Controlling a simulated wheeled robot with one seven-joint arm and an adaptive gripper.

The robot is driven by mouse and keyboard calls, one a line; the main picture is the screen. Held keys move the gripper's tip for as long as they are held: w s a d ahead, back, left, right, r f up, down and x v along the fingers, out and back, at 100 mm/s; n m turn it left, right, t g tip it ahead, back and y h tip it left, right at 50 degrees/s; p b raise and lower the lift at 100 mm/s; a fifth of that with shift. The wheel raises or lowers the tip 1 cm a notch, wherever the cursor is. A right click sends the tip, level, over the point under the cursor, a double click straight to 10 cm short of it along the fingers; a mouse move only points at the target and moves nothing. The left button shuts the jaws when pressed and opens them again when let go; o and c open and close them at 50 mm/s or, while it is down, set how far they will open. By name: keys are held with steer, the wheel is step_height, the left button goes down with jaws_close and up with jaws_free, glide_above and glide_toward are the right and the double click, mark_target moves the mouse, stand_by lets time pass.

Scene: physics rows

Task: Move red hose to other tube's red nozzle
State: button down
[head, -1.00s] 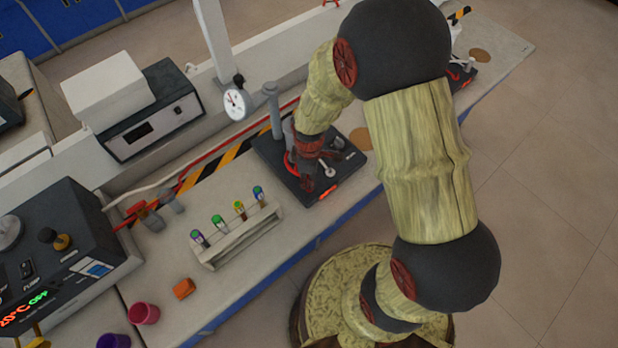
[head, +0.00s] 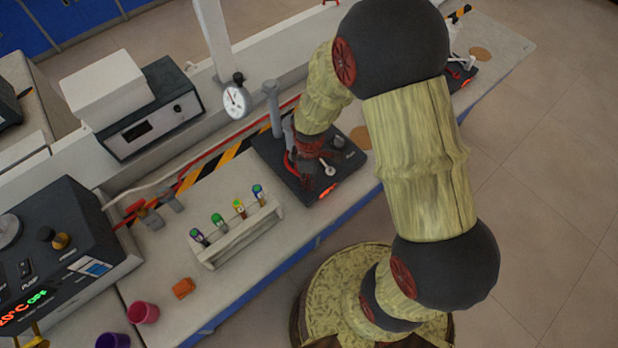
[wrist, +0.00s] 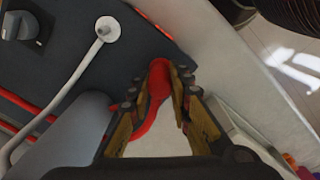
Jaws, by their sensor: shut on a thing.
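My gripper (wrist: 168,88) is shut on the red hose (wrist: 159,78) in the wrist view, with the hose end between its fingers. The hose trails down and left behind the fingers. In the head view my gripper (head: 314,170) is low over a black plate (head: 292,187), which carries a grey column (head: 272,103). The hose end is hidden there by my gripper and arm. A second black base (head: 461,78) stands farther right along the bench, with a bit of red on it. I cannot make out its red nozzle clearly.
A test-tube rack (head: 240,236) with several tubes stands left of the plate. An orange block (head: 183,288), a pink cup (head: 143,312) and a purple cup (head: 113,341) are at lower left.

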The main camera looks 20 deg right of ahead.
steer(key=shift+f, duration=0.2)
steer(key=c, duration=1.6)
jaws_free()
steer(key=shift+o, duration=0.5)
steer(key=o, duration=0.3)
steer(key=shift+o, duration=0.2)
steer(key=shift+r, duration=0.1)
steer(key=shift+r+p, duration=2.6)
steer(key=shift+r, duration=0.85)
